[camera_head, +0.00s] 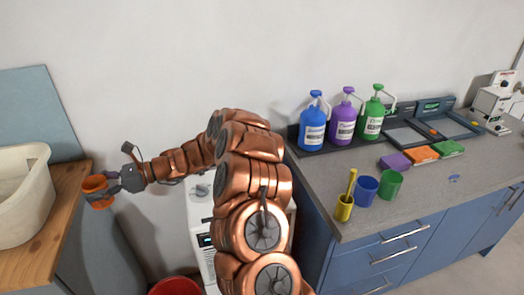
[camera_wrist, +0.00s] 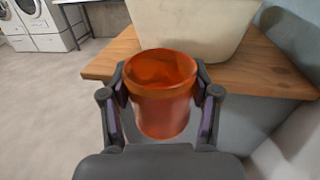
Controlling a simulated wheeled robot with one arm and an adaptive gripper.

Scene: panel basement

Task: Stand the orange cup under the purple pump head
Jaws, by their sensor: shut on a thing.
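The orange cup (camera_head: 97,190) is upright between the fingers of my gripper (camera_head: 114,184), at the left by the edge of a wooden counter. In the wrist view my gripper (camera_wrist: 161,98) is shut on the orange cup (camera_wrist: 162,112), one finger on each side. The cup looks empty inside. The purple pump bottle (camera_head: 342,122), with its purple pump head (camera_head: 348,90), stands between a blue bottle (camera_head: 313,126) and a green bottle (camera_head: 371,118) on a dark strip at the back of the grey counter. My gripper is far to the left of it.
On the grey counter (camera_head: 310,170) stand a yellow cup (camera_head: 344,208) with a stick in it, a blue cup (camera_head: 365,190) and a green cup (camera_head: 390,185). Sponges (camera_head: 422,153) lie right of the bottles. A cream tub (camera_head: 22,205) is on the wooden counter (camera_head: 60,225).

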